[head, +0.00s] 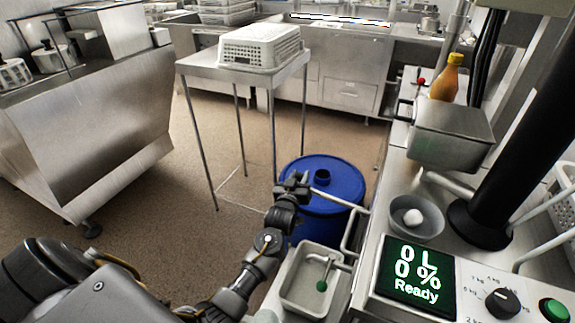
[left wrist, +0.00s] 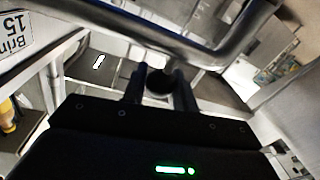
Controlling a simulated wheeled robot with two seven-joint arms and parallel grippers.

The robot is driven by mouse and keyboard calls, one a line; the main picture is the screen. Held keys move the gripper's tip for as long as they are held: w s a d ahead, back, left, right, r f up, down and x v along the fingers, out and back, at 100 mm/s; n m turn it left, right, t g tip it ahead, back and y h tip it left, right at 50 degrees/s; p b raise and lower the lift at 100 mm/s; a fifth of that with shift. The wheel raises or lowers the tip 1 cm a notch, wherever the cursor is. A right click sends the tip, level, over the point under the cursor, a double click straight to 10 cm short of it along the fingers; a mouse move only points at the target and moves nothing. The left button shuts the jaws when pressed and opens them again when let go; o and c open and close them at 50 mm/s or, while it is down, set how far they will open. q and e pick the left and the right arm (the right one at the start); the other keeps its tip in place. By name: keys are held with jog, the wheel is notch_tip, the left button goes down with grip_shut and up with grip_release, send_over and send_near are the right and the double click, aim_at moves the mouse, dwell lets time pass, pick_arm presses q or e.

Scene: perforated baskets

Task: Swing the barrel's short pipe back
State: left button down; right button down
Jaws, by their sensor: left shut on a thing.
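The blue barrel (head: 340,178) stands on the floor in the head view, with a dark round opening in its lid. A thin pale pipe (head: 335,198) runs above the barrel's lid from my left gripper to the bent metal tubing at the counter's edge. My left gripper (head: 294,184) is at the pipe's left end, over the barrel's left edge, and is shut on it. In the left wrist view, a dark round end (left wrist: 160,81) sits between the two fingers, with a thick metal pipe (left wrist: 150,40) crossing beyond. My right gripper is in neither view.
A small steel table (head: 200,68) carrying a white perforated basket (head: 262,46) stands behind the barrel. The counter at right holds a display (head: 415,276), a bowl (head: 416,230) and a steel box (head: 450,138).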

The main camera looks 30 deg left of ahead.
pick_arm(q)
jog(key=shift+s+d+r+y, duration=0.15)
jog(key=shift+s+y, duration=0.15)
jog(key=shift+s, duration=0.2)
jog(key=shift+s+f+n+g+y+p, duration=0.3)
jog(key=shift+s+n+y+p, duration=0.15)
jog(key=shift+s+n+y, duration=0.2)
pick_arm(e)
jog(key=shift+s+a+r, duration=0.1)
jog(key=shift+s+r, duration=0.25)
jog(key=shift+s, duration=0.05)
pick_arm(q)
jog(key=c, duration=1.5)
grip_release()
jog(key=o, duration=0.4)
jog(key=shift+s+r, duration=0.1)
jog(key=shift+s, duration=0.1)
jog(key=v, duration=1)
jog(key=shift+s, duration=0.35)
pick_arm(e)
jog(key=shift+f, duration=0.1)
